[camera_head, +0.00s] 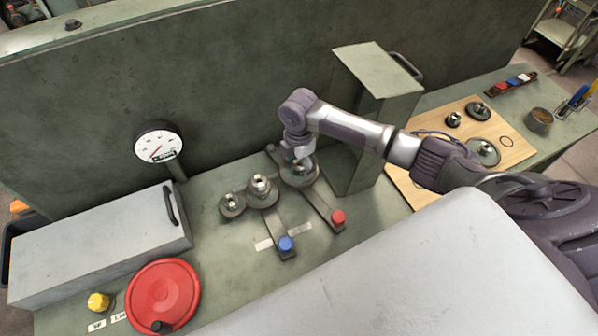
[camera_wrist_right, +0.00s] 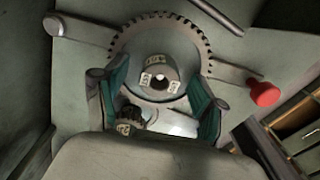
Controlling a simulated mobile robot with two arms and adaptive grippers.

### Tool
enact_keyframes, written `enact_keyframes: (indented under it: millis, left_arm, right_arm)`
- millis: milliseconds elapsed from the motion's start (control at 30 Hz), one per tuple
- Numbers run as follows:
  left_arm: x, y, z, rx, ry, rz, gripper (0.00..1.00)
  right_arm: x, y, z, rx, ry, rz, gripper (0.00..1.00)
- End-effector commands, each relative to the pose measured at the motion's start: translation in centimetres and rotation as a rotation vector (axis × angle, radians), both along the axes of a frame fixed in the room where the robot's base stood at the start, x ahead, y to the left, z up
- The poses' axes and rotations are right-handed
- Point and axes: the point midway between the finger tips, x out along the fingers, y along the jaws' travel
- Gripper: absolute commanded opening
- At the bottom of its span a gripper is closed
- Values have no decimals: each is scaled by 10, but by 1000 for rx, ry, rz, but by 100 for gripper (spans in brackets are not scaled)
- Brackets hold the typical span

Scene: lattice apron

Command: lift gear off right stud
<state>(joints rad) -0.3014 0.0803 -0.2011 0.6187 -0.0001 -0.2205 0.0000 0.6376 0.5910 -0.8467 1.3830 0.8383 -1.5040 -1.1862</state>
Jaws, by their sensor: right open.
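The gear on the right stud (camera_head: 299,177) is a dark toothed disc with a pale hub, on a flat bar that ends in a red knob (camera_head: 338,217). My right gripper (camera_head: 302,154) is just above it and partly hides it. In the right wrist view the gear (camera_wrist_right: 128,42) lies flat, with its hub and stud (camera_wrist_right: 160,76) between the open green-padded fingers of my right gripper (camera_wrist_right: 159,90). A gap shows on both sides of the hub; finger contact is not visible. My left gripper is not in view.
Two more gears, a middle one (camera_head: 263,194) and a small one (camera_head: 232,206), sit close on the left. A tall green-grey block (camera_head: 362,145) stands right of the gripper. A blue knob (camera_head: 286,243), dial gauge (camera_head: 158,146) and wooden board (camera_head: 513,153) are nearby.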

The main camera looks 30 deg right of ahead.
Motion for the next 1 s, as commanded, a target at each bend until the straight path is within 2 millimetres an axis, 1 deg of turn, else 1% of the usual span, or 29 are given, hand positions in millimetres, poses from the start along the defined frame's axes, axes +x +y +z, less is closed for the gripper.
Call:
enact_keyframes:
  millis: [33, 67, 400, 467, 867, 1000]
  left_arm:
    - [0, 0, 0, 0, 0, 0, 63]
    - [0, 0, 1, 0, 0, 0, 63]
    - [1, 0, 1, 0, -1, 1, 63]
    - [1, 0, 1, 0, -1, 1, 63]
    - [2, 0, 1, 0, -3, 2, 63]
    - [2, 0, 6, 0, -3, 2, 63]
  right_arm:
    - [0, 0, 1, 0, 0, 0, 70]
    - [0, 0, 1, 0, 0, 0, 65]
    - [0, 0, 0, 0, 0, 0, 9]
    - [0, 0, 0, 0, 0, 0, 0]
    - [1, 0, 2, 0, -3, 0, 0]
    - [1, 0, 7, 2, -4, 0, 0]
